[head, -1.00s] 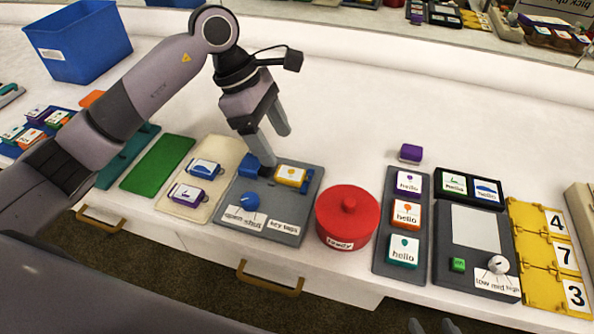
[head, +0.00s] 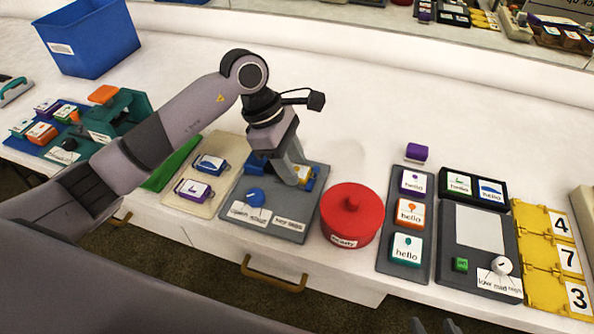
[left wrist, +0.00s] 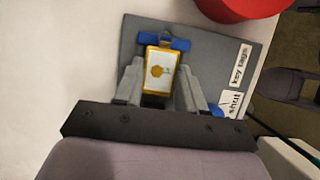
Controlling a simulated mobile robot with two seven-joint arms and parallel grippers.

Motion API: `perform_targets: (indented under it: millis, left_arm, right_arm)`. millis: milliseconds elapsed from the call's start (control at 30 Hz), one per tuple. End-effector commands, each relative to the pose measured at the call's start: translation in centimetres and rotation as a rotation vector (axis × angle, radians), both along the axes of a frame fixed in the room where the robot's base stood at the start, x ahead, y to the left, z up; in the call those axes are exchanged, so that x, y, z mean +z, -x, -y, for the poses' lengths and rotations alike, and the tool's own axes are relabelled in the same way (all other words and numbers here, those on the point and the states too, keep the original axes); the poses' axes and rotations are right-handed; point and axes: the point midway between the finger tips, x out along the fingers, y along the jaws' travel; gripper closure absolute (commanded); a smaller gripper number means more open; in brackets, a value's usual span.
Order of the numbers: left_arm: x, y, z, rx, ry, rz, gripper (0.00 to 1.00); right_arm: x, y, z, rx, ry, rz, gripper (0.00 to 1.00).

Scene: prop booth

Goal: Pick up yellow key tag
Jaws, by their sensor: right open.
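The yellow key tag (left wrist: 160,72), with a white face and a small yellow picture, is on the grey board (left wrist: 215,62) in front of a blue bar (left wrist: 176,44). In the head view it (head: 304,174) is partly hidden by my left gripper (head: 290,178). My left gripper is low over the board, pointing down. In the left wrist view its fingers (left wrist: 160,75) stand apart on either side of the tag; I see no clear grip on it. My right gripper (head: 431,326) shows only its tips at the bottom edge, apart and empty.
The board has a blue knob (head: 255,197) and labels at its front. A red round pot (head: 351,214) stands close to its right. A beige mat (head: 224,150) with blue and purple tags lies to its left. The table behind is clear.

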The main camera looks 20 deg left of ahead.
Motion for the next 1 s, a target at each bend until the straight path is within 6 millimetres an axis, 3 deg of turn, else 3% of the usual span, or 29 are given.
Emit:
perform_targets:
  millis: [333,533,667,1000]
  left_arm:
    - [0.2,0.0,0.0,-0.001,0.000,0.001,0.90]
    - [1.7,-0.1,0.0,0.000,0.000,0.004,0.90]
    - [4.1,-0.2,0.0,0.000,0.000,0.008,0.90]
    - [13.8,-0.1,0.0,0.000,0.000,0.007,0.90]
  right_arm:
    - [0.0,0.0,0.2,0.002,0.004,0.000,0.41]
    - [0.0,0.0,0.3,0.005,0.008,0.000,0.41]
    - [0.0,0.0,0.3,0.005,0.010,-0.001,0.41]
    - [0.2,0.0,0.3,0.006,0.010,0.001,0.41]
